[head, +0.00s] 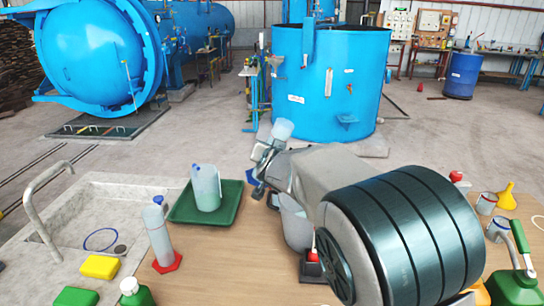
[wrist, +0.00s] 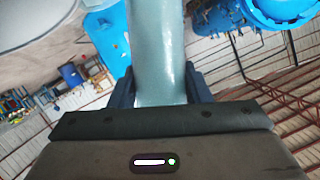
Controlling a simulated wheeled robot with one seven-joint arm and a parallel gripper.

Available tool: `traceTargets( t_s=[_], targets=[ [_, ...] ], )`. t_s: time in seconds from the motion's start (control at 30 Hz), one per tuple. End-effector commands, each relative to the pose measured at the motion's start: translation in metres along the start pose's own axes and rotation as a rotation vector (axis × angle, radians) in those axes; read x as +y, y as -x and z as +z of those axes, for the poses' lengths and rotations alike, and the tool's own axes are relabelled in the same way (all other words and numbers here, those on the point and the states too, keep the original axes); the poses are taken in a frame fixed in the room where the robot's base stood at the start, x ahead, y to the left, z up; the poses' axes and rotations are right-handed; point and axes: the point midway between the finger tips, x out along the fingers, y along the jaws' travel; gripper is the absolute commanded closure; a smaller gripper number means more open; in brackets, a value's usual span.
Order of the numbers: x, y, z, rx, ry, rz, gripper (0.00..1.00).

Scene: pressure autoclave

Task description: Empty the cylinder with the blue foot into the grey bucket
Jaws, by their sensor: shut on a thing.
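My gripper (head: 265,165) is shut on a pale translucent cylinder (head: 283,130). In the head view it is held tilted above the table, with its pale end up and to the right. A bit of blue, perhaps its foot (head: 251,176), shows low at the left, partly hidden by my gripper. In the wrist view the cylinder (wrist: 158,60) stands between the two fingers (wrist: 160,92); its ends are not clear. The grey bucket (head: 298,232) stands on the table below and right of my gripper, partly hidden by my arm. Its contents cannot be seen.
A cylinder with a red foot (head: 160,236) stands left on the table. Beside it a green tray (head: 178,214) holds a jug (head: 206,187). The sink (head: 90,215) is farther left. A red-and-black item (head: 312,262) stands before the bucket. Cups and a yellow funnel (head: 506,197) stand right.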

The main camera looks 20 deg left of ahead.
Motion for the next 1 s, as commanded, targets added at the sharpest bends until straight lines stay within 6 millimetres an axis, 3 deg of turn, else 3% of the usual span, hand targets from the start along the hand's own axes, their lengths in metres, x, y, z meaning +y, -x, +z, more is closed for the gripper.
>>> traceTargets(
  t_s=[1.0],
  targets=[
    [-0.0025,-0.0017,0.0019,0.024,-0.145,-0.061,0.90]
  ],
)
